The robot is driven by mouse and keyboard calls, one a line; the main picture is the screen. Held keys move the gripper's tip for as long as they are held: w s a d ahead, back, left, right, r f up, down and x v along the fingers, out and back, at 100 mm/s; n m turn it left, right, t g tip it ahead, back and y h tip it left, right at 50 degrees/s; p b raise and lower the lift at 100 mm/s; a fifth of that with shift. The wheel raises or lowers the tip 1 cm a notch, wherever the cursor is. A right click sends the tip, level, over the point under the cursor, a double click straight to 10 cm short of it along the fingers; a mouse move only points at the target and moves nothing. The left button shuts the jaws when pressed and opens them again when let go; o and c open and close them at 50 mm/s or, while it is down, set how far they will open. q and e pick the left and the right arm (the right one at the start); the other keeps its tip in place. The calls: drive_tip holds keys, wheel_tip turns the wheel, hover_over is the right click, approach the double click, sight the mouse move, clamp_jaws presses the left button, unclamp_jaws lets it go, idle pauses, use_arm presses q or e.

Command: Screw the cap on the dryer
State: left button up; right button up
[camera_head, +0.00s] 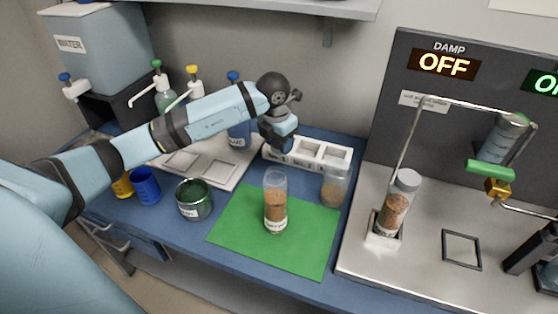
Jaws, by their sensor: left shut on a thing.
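My left gripper (279,136) points down at the front of the white rack (342,156), behind the green mat. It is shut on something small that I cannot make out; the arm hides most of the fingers. An open clear jar (275,203) with brown particles and a white label stands upright on the mat. I cannot tell which part is the dryer. My right gripper cannot be made out.
A green tin (194,199) and a blue cup (145,186) stand left. Pump bottles and a water tank (98,47) are behind my left arm. Bent pipes and a green-handled valve (490,170) overhang the deck.

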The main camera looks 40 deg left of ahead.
use_arm(q)
wheel_tip(320, 180, up, 8)
drive_tip(key=shift+f, duration=0.1)
idle(0.4)
drive_tip(key=shift+d+f+m, duration=0.25)
drive_tip(key=shift+d+m, duration=0.2)
drive_tip(key=shift+m, duration=0.55)
drive_tip(key=d+f+m+g, duration=0.1)
drive_tip(key=d+m, duration=0.4)
drive_tip(key=m, duration=1.1)
drive_tip(key=d+f+m+g, duration=0.1)
drive_tip(key=d+f+m, duration=0.3)
drive_tip(key=m, duration=1.2)
drive_tip(key=d, duration=0.2)
drive_tip(key=shift+s+d+g, duration=0.3)
drive_tip(key=shift+s+g, duration=0.05)
drive_tip(key=shift+g, duration=0.05)
